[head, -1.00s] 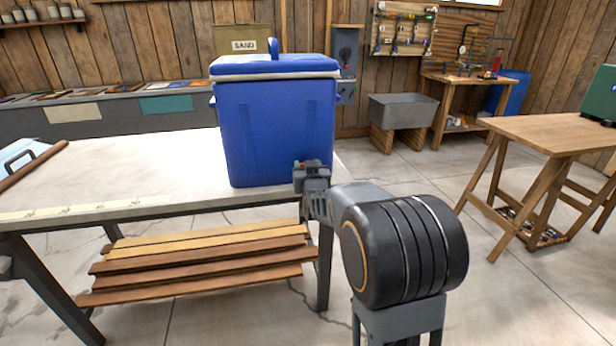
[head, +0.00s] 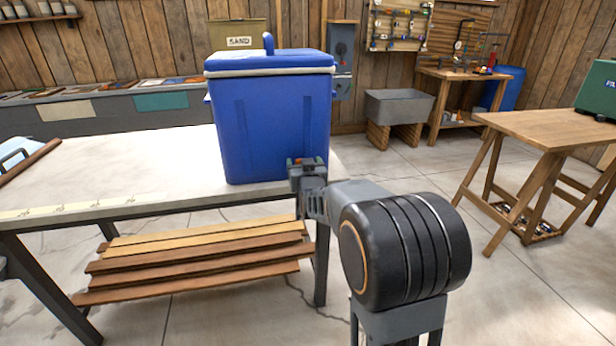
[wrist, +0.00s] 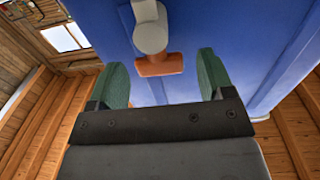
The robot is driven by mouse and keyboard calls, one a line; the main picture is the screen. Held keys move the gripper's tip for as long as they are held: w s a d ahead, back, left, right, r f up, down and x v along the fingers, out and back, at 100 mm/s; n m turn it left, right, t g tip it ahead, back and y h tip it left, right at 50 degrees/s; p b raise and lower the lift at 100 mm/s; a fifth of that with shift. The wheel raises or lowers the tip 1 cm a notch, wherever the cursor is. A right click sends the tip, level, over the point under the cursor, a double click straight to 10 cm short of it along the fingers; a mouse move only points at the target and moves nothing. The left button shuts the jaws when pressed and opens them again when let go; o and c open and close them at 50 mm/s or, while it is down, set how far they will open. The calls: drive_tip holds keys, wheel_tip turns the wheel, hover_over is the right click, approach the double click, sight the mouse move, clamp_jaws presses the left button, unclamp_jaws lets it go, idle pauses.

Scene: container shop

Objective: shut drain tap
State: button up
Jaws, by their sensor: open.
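A blue cooler (head: 270,125) with a white rim and a lid handle stands upright on the pale table. Its drain tap shows in the wrist view as a grey body (wrist: 151,32) with an orange-red handle (wrist: 159,66). The tap is low on the cooler wall. My gripper (wrist: 162,76) is open, with a green-padded finger on each side of the orange handle and a visible gap on both sides. In the head view my gripper (head: 307,174) is at the cooler's lower right front, and a small spot of orange shows just above it. It hides most of the tap there.
The table (head: 110,175) has its front edge beside my arm, with wooden planks (head: 200,262) stacked below. A wooden trestle table (head: 545,130) stands at right. A grey sink (head: 399,118) is behind, with open floor between.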

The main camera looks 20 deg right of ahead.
drive_tip(key=v, duration=1.2)
drive_tip(key=shift+s+p, duration=0.4)
drive_tip(key=shift+p, duration=0.05)
drive_tip(key=shift+a, duration=0.1)
drive_tip(key=shift+r, duration=0.1)
